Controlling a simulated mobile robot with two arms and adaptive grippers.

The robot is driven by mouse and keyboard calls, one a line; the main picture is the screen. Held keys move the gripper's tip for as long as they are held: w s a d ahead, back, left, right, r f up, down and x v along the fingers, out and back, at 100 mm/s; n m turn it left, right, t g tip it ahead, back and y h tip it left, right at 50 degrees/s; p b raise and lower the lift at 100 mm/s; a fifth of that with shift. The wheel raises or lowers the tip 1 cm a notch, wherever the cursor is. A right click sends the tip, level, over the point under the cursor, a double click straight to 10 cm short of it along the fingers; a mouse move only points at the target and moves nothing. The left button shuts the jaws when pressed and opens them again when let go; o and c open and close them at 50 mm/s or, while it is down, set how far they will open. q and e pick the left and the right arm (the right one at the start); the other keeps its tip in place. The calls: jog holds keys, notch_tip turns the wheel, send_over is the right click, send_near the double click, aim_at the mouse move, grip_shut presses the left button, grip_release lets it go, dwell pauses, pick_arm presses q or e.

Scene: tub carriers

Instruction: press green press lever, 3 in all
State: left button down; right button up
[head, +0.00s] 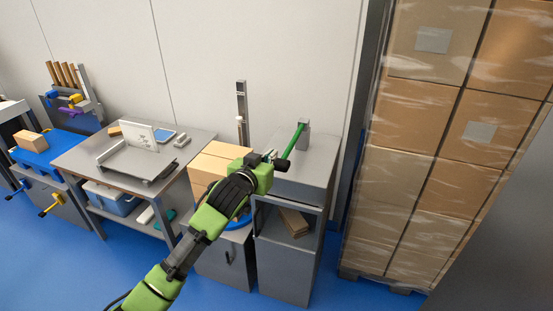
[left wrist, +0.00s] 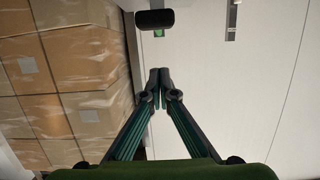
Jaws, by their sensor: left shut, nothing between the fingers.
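The green press lever (head: 294,139) slopes down and toward me from a small grey post (head: 304,128) on top of a grey cabinet (head: 312,165). My left gripper (head: 279,163) is shut and empty at the lower, near end of the lever. In the left wrist view the two fingertips (left wrist: 159,74) are together. Ahead of them is a dark rounded block (left wrist: 155,19) with a small green patch; I cannot tell which part it is. My right gripper is not in view.
Wrapped cartons (head: 411,115) stand stacked on a pallet at the right. A brown box (head: 219,152) stands left of the cabinet, partly behind my arm. A metal table (head: 76,160) with a bent sheet stands further left. The blue floor in front is clear.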

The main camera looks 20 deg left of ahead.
pick_arm(q)
jog(key=p, duration=0.1)
send_over(277, 162)
jog(key=s, duration=0.2)
jog(key=shift+s+d+f+p, duration=0.15)
jog(key=shift+f+p, duration=0.3)
jog(key=shift+f, duration=0.85)
jog(key=shift+s+d+f+p, duration=0.15)
jog(key=shift+f+p, duration=0.25)
jog(key=shift+f, duration=0.9)
jog(key=shift+w, duration=0.1)
jog(key=shift+f, duration=0.1)
